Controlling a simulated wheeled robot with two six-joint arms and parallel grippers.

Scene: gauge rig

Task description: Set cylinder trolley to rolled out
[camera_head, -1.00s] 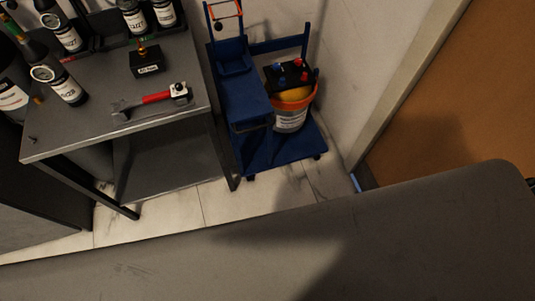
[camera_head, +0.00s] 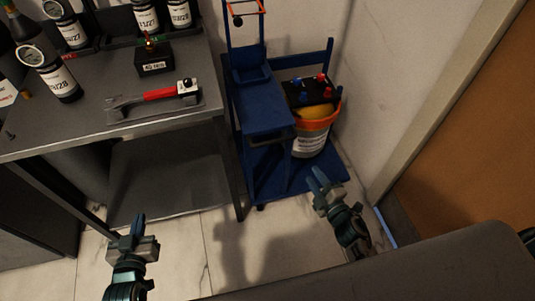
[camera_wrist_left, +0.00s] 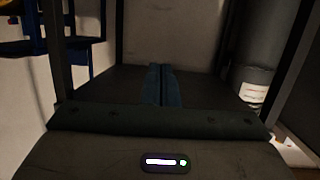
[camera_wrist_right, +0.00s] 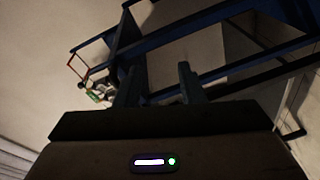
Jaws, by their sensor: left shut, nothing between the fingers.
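My left gripper (camera_head: 137,226) is shut and empty, in front of the bench's lower shelf and left of the trolley. My right gripper (camera_head: 319,182) is open and empty, in front of the trolley base's right part. Neither gripper visibly touches the trolley.
A bucket with an orange rim (camera_head: 322,123), a black box in its top, stands on the trolley base. The grey bench (camera_head: 95,140) at left bears bottles, a red-handled tool (camera_head: 155,96) and a small black box (camera_head: 154,62). Tiled floor (camera_head: 255,240) is bare in front.

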